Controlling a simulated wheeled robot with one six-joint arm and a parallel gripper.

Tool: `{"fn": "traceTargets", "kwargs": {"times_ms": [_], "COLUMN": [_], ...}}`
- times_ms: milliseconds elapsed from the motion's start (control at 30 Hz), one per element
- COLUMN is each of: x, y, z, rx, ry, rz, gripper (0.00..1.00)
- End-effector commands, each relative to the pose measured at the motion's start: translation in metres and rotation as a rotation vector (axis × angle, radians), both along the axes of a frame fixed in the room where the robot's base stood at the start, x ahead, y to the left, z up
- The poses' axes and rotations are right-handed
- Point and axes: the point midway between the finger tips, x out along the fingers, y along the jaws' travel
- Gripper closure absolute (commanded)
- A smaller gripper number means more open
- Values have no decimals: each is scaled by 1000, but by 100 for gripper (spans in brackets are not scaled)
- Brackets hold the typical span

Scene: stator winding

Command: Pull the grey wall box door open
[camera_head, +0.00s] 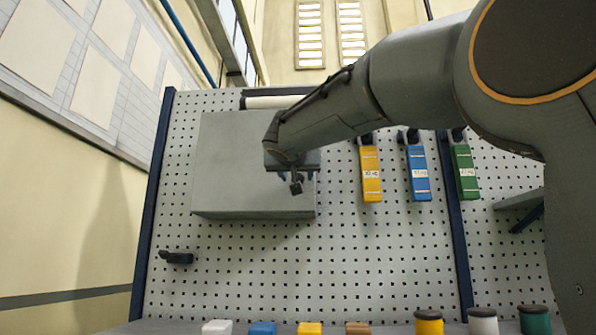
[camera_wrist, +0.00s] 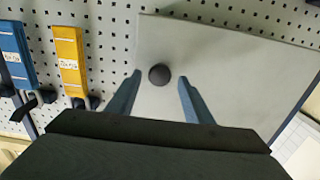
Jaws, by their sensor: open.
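The grey wall box (camera_head: 235,160) hangs on the perforated panel, and its door looks closed. The plain grey door face (camera_wrist: 235,75) fills much of the wrist view. A round black knob (camera_wrist: 159,74) sits on the door near its edge; it also shows in the head view (camera_head: 296,188). My gripper (camera_wrist: 160,79) is open, with one blue finger on each side of the knob and a visible gap to each. In the head view my gripper (camera_head: 296,176) is in front of the right part of the box. Whether the fingertips reach past the knob is hard to tell.
Yellow (camera_head: 371,174), blue (camera_head: 419,173) and green (camera_head: 466,172) labelled holders hang right of the box. A black peg (camera_head: 176,258) is at lower left. Coloured blocks and spools (camera_head: 429,322) line the bench below. The panel under the box is clear.

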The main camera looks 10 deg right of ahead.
Motion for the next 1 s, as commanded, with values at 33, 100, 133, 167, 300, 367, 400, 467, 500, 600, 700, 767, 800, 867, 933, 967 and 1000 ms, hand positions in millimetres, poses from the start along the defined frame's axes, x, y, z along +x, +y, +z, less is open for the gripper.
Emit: {"fn": "traceTargets", "kwargs": {"times_ms": [33, 100, 133, 167, 300, 367, 400, 467, 500, 600, 700, 767, 800, 867, 933, 967, 1000], "x": [4, 9, 10, 11, 13, 13, 13, 12, 12, 12, 12, 12, 12, 12, 12, 12, 12], "y": [-2, -4, -5, -6, -6, -6, -6, -6, -6, -6, -6, -6, -6, -6, -7, -8, -10], "z": [1, 1, 1, 1, 0, -1, -1, -1, -1, -1, -1, -1, -1, -1, -1, -1, -2], "rx": [-1, 0, 0, -1, -1, -1, -1, 0, 0, 0, 0, 0, 0, 0, 0, -1, -1], "ry": [1, 0, 0, 0, 0, 0, 0, 0, 0, 0, 0, 0, 0, 0, 0, 0, 1], "rz": [-2, -2, -2, -2, -2, -2, -2, -2, -2, -2, -2, -2, -2, -3, -9, -15, -24], "gripper": [53, 53, 53, 53, 53, 53, 53, 58, 65, 82, 99, 100, 100, 100, 100, 100, 100]}}
